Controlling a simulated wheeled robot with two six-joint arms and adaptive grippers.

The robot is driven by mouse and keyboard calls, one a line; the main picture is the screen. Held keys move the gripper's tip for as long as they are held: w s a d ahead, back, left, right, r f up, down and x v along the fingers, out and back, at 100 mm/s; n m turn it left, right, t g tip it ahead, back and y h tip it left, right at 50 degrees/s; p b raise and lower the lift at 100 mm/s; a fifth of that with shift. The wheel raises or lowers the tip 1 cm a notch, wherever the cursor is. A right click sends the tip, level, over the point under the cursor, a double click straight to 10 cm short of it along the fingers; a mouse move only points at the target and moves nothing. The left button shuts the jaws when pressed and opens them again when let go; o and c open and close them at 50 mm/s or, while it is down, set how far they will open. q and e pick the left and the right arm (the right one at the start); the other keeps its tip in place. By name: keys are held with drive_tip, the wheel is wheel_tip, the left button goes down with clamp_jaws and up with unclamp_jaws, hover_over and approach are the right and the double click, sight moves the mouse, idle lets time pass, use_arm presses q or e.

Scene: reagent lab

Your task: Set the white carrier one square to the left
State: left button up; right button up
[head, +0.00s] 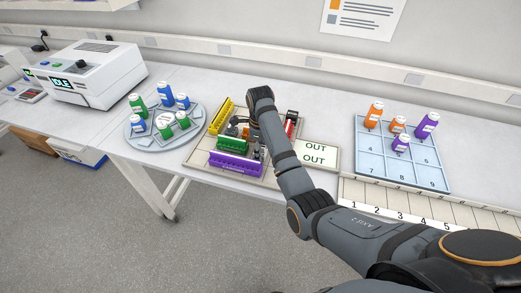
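My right arm reaches over a beige tray (196,159) of coloured carriers. Its gripper (256,152) points down among them, small and partly covered by my own arm, so I cannot tell whether it is open or shut. I cannot make out a white carrier; the middle and right of the tray are largely hidden behind my arm. A yellow carrier (222,115) stands at the tray's left, a green one (228,143) in the middle and a purple one (233,163) at the front. A red one (290,124) shows right of my arm. My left gripper is not in view.
A round grey turntable (150,140) with blue and green bottles is left of the tray. An OUT plate (325,157) adjoins the tray's right side. A blue numbered grid (375,158) with orange and purple bottles is farther right. A white machine (95,75) stands back left.

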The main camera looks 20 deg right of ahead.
drive_tip(key=o, duration=0.4)
drive_tip(key=shift+d, duration=0.15)
drive_tip(key=shift+o, duration=0.2)
drive_tip(key=shift+r, duration=0.1)
wheel_tip(320, 180, up, 3)
drive_tip(key=shift+w+f+b, duration=0.1)
drive_tip(key=shift+w+b, duration=0.05)
drive_tip(key=shift+b, duration=0.2)
wheel_tip(320, 180, up, 9)
drive_tip(key=p, duration=0.8)
drive_tip(key=shift+r+p, duration=0.2)
drive_tip(key=shift+p, duration=0.15)
